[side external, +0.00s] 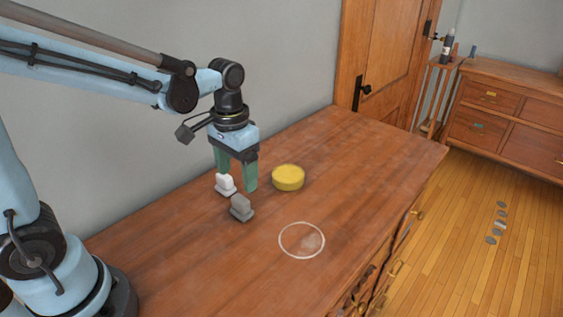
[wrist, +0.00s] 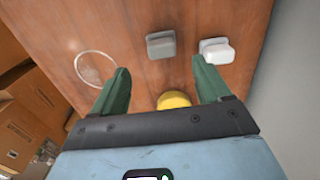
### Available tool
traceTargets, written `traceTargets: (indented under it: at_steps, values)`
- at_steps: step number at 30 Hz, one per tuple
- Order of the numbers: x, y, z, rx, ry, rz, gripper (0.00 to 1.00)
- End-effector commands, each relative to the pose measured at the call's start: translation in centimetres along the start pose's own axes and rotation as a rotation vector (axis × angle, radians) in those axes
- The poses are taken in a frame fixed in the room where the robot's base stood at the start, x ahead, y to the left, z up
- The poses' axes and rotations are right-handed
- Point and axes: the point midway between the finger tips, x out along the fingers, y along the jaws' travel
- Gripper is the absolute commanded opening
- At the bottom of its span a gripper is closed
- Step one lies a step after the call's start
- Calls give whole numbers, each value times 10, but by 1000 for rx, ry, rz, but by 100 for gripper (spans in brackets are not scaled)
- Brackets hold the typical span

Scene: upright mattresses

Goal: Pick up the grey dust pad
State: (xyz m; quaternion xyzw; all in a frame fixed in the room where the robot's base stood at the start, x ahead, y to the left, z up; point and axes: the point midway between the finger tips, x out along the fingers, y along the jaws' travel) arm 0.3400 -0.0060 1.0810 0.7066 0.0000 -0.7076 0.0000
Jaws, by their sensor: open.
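The grey dust pad (side external: 241,208) rests on the wooden dresser top, a small block with a wider base. In the wrist view the grey pad (wrist: 161,45) lies beyond the fingertips, roughly between them. A white pad (side external: 225,184) of similar shape stands beside it, and in the wrist view the white pad (wrist: 216,50) is to its right. My gripper (side external: 236,180) has green fingers, is open and empty, and hangs pointing down above the dresser near both pads. In the wrist view my gripper's fingers (wrist: 160,78) are spread wide.
A round yellow pad (side external: 288,177) lies right of my gripper; it is partly hidden in the wrist view (wrist: 174,99). A white circle outline (side external: 302,240) marks the dresser top (side external: 200,265). A grey wall (side external: 285,60) runs along the back. The front right of the top is clear.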

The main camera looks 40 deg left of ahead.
Motion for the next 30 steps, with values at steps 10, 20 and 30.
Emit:
traceTargets:
  at_steps: [10,20,30]
  values:
    - [32,0,0,0,1,0,77]
    - [60,-2,-4,-1,1,0,77]
    - [84,-2,-4,0,3,0,77]
